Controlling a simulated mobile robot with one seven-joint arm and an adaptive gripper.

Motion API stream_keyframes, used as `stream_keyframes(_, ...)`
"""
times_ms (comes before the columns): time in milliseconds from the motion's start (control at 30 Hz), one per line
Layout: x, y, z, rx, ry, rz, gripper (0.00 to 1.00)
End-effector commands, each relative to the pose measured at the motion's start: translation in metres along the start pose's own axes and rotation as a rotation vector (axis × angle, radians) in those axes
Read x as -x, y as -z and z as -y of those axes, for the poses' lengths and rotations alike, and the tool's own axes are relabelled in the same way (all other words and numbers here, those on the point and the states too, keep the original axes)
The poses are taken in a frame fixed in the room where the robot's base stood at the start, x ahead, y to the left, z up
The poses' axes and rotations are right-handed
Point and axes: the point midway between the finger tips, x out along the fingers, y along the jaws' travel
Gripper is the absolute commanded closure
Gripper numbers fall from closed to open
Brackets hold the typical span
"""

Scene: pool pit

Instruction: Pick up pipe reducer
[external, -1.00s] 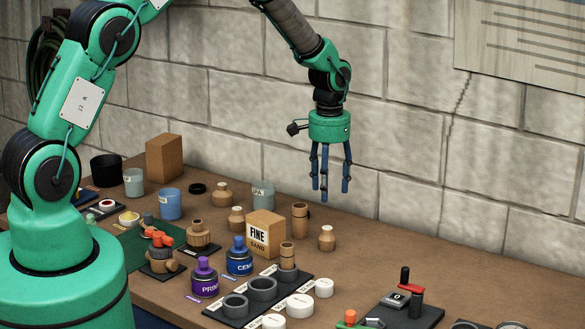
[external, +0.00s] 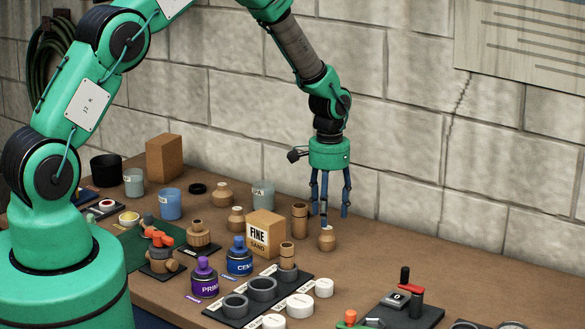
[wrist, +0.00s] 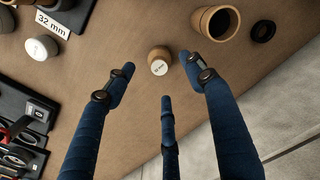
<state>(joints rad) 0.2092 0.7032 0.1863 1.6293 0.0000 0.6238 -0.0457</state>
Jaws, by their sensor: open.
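A small tan piece with a narrow neck and a pale top, which looks like the pipe reducer (external: 327,239), stands upright on the brown bench. In the wrist view this reducer (wrist: 159,61) shows a white label on top and lies just ahead of the space between the fingers. My gripper (external: 331,210) has blue fingers spread apart and hangs right above the piece, with nothing held. In the wrist view my gripper (wrist: 165,88) is open and empty. In the external view the fingertips are close to the reducer's top; contact cannot be told.
A tan cylinder (external: 300,219) stands close on the left, behind the "FINE SAND" box (external: 265,234). Similar tan pieces (external: 222,194) stand farther left. A black tray (external: 240,312) with grey rings and white caps (external: 300,305) lie in front.

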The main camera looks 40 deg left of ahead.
Motion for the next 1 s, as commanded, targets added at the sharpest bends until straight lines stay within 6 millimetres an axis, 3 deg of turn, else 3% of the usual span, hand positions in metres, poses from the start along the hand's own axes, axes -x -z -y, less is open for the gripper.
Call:
stream_keyframes(200,-0.018,0.000,0.000,0.000,0.000,0.000,0.46)
stream_keyframes(733,-0.025,0.000,0.000,0.000,0.000,0.000,0.46)
stream_keyframes(1000,-0.048,-0.001,0.000,0.000,0.000,0.000,0.46)
